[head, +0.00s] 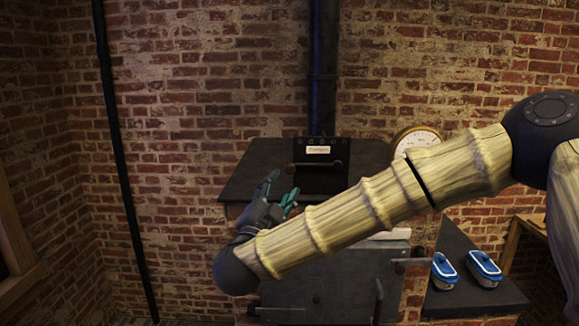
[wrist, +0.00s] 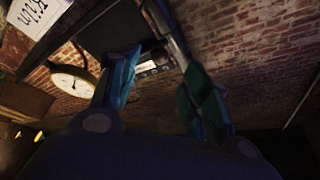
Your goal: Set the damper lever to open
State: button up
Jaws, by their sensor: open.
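The damper lever (head: 318,164) appears as a thin horizontal bar with a reddish-brown end at its left. It lies across a dark upright plate (head: 343,150) with a small pale label, at the foot of the black flue pipe. My gripper (head: 280,189) is open, with teal fingers spread, to the left of and below the lever's reddish end in the head view. In the wrist view, my gripper (wrist: 160,62) has nothing clearly between its fingers. A grey rod runs beside the right finger there; I cannot tell whether it is the lever or touches the finger.
A dark shelf (head: 240,180) surrounds the plate, and a round gauge (head: 416,139) stands right of it. Below are a grey metal front (head: 335,285) and several handles. Brick walls stand behind.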

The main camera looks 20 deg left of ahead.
aim_at(289, 172)
jog(key=p+x, duration=0.3)
jog(key=x, duration=0.5)
jog(key=shift+w+r+p, duration=0.1)
jog(key=shift+w+p, duration=0.2)
jog(key=shift+w, duration=0.1)
jog(key=shift+c, duration=0.3)
grip_shut()
